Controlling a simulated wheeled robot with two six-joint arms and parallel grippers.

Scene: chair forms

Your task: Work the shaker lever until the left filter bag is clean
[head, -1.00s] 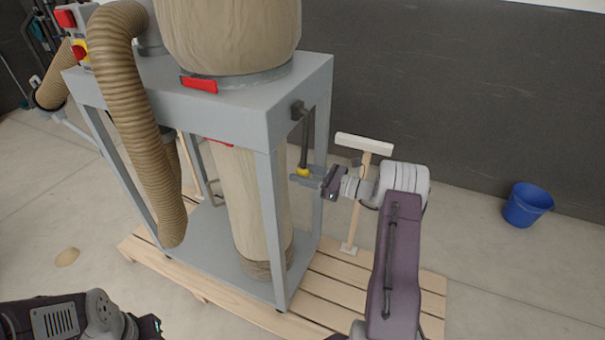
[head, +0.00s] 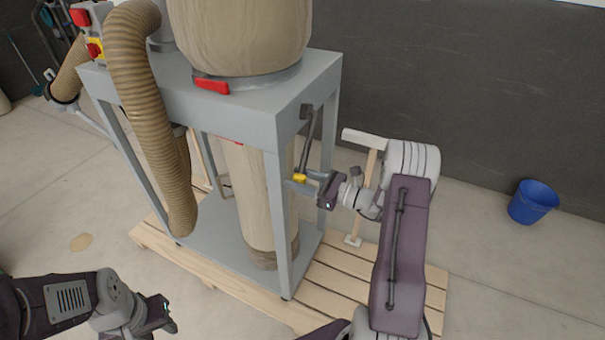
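The shaker lever (head: 307,148) is a dark rod hanging from a pivot on the right side of the grey machine frame, with a yellow knob (head: 300,178) at its lower end. My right gripper (head: 302,181) has its grey fingers at the knob and appears closed around it; the lever tilts a little. A beige filter bag (head: 240,35) sits on top of the frame, cut off by the picture's upper edge; whether it is the left one I cannot tell. My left gripper (head: 166,317) is low at left, away from the machine; its finger opening is unclear.
A lower beige bag (head: 258,205) stands inside the frame (head: 276,205) on a wooden pallet (head: 330,277). A ribbed hose (head: 142,90) hangs at left. A blue bucket (head: 532,203) stands at right.

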